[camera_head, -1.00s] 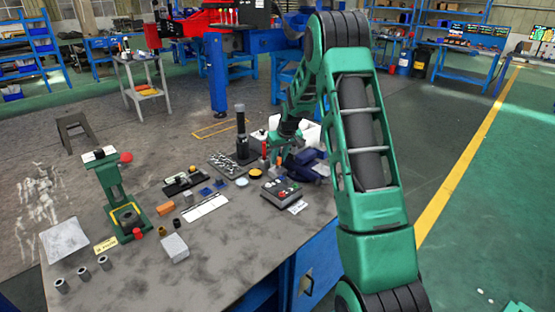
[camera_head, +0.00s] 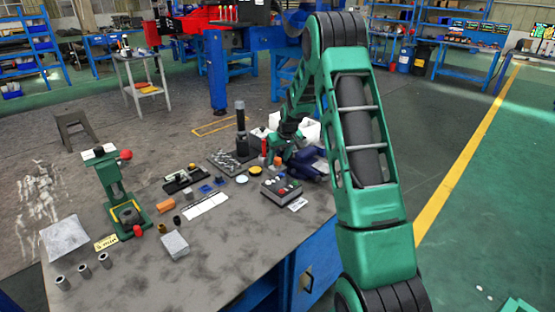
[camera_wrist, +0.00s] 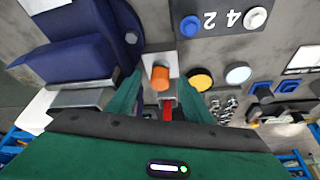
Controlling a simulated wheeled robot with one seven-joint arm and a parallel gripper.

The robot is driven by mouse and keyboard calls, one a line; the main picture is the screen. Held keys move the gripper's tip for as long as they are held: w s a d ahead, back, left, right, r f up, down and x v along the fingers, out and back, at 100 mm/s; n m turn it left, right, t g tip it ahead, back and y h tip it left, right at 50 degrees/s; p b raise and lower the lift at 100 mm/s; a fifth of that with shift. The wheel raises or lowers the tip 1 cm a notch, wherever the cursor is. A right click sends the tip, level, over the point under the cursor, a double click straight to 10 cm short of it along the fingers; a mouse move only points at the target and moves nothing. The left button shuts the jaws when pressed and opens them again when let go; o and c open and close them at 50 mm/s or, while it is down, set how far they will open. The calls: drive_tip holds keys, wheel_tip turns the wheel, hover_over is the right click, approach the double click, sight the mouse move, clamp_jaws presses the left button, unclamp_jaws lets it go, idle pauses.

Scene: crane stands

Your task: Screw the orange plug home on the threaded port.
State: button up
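The orange plug (camera_wrist: 161,79) is near the middle of the wrist view, in front of a pale square plate (camera_wrist: 174,60). It also shows as a small orange spot beside my gripper in the head view (camera_head: 278,161). My gripper (camera_wrist: 160,80) is open; its two green fingers stand on either side of the plug, with a visible gap on each side. The port's thread cannot be made out; the plug and the grey metal piece near it hide that area. I cannot tell how far the plug is seated.
A dark blue vise-like block (camera_wrist: 75,60) stands close on the left in the wrist view. A button box (camera_head: 281,189), a red-handled tool (camera_head: 264,147) and a black column (camera_head: 241,130) crowd the bench near my gripper. The bench's front middle (camera_head: 215,265) is clear.

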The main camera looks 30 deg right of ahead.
drive_tip(key=shift+r, duration=0.1)
idle(0.4)
drive_tip(key=shift+v, duration=2.45)
drive_tip(key=v, duration=1)
drive_tip(key=shift+r, duration=0.3)
